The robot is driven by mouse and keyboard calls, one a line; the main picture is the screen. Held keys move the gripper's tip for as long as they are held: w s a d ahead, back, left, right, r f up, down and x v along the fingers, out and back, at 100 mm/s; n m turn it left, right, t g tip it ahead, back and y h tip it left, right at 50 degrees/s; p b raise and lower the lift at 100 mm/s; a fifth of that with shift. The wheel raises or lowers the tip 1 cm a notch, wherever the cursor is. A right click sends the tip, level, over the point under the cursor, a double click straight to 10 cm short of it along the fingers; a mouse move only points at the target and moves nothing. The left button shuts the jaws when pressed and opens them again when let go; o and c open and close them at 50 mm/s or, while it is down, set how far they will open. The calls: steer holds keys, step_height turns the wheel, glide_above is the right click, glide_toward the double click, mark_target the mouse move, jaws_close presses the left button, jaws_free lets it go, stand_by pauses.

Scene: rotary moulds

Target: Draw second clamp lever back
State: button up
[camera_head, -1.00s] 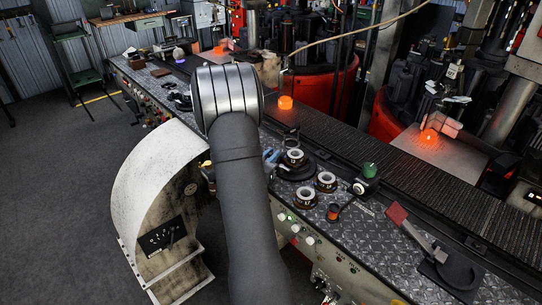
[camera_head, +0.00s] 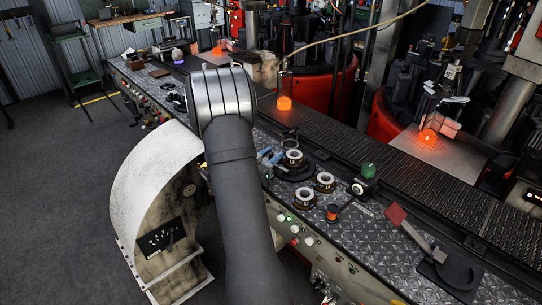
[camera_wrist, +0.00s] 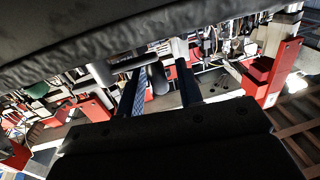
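In the head view the second clamp lever cannot be told for certain. A lever with a red grip (camera_head: 396,215) lies at the right of the bench, and a green-knobbed part (camera_head: 369,171) stands left of it. My gripper (camera_wrist: 160,68) shows in the wrist view with two dark bluish fingers apart. A grey cylinder (camera_wrist: 157,78) shows between them with gaps at both sides; I cannot tell whether it is a lever. In the head view my arm mostly hides the gripper; bluish tips show just right of the arm, near a ringed part (camera_head: 293,158).
A diamond-plate bench (camera_head: 365,240) carries ringed parts (camera_head: 325,182) and a small orange-and-black piece (camera_head: 332,212). A dark conveyor (camera_head: 400,175) runs behind it. Glowing orange pieces (camera_head: 284,103) stand at the machines. A pale curved housing (camera_head: 150,190) stands left of my arm.

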steer(key=v, duration=1.7)
steer(key=shift+s+a, duration=0.15)
steer(key=shift+s, duration=0.05)
steer(key=shift+w, duration=0.1)
steer(key=x, duration=1.7)
steer(key=shift+w, duration=0.1)
